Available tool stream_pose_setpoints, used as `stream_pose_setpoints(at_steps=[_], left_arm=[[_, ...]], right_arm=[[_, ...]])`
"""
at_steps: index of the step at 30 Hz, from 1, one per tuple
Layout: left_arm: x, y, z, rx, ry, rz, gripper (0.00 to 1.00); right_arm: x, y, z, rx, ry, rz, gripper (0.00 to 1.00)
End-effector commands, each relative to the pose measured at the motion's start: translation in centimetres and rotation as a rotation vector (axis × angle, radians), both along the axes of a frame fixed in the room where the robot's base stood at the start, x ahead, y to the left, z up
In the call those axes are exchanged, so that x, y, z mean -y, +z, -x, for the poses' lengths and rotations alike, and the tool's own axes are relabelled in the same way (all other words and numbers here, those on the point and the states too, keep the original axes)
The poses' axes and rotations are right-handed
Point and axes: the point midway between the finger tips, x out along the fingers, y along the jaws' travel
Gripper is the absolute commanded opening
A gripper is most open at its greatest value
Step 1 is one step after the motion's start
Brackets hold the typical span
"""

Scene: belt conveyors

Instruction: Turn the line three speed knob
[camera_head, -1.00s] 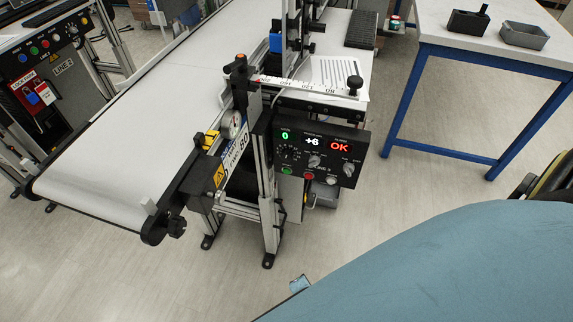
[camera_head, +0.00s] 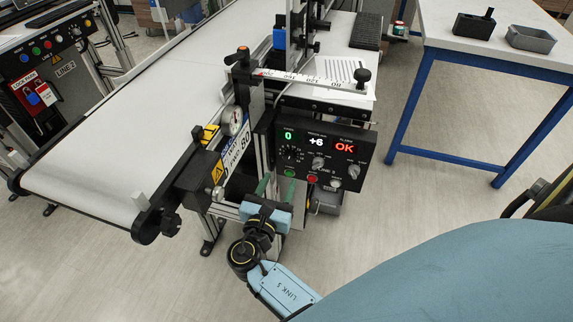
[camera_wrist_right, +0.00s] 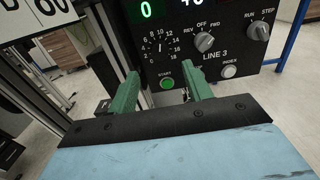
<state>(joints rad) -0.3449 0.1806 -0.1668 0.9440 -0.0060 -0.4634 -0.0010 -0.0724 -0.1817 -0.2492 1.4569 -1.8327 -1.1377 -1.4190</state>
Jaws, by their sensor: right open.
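The line three control panel (camera_head: 326,172) carries a black speed knob (camera_head: 291,153) in a ring of numbers at its left side. The right wrist view shows this speed knob (camera_wrist_right: 161,47) above the green START button (camera_wrist_right: 167,84). My right gripper (camera_head: 274,183) is open and empty, with green fingers just below the panel's left part. In the right wrist view my right gripper (camera_wrist_right: 165,83) has its fingertips on either side of the START button in the picture, below the speed knob. I cannot tell whether they touch the panel. My left gripper is out of view.
The panel also has a REV/OFF/FWD selector (camera_wrist_right: 204,41), a RUN/STEP selector (camera_wrist_right: 257,31) and a white INDEX button (camera_wrist_right: 228,71). A white belt conveyor (camera_head: 120,140) runs to the left. A blue-legged table (camera_head: 425,95) stands at the right, with open floor between.

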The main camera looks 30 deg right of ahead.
Motion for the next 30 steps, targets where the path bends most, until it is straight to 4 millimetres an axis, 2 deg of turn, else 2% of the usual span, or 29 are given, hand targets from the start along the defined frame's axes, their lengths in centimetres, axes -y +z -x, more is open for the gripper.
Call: stream_pose_setpoints(at_steps=[3,10,15,23,26,30], left_arm=[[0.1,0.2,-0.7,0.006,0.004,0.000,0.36],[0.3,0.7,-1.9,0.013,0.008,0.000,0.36],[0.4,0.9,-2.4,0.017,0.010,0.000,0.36],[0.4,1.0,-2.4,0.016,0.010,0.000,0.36],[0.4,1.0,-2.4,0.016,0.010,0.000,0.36],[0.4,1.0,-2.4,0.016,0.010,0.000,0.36]], right_arm=[[2.0,-0.1,-1.7,0.001,-0.001,0.002,0.50],[4.7,-0.1,-4.0,-0.001,0.000,0.001,0.50],[5.5,-0.1,-4.7,-0.001,0.002,-0.001,0.50],[5.6,-0.1,-4.8,-0.001,0.001,-0.002,0.50],[5.6,-0.1,-4.8,-0.001,0.001,-0.002,0.41],[5.6,-0.1,-4.8,-0.001,0.001,-0.002,0.22]])
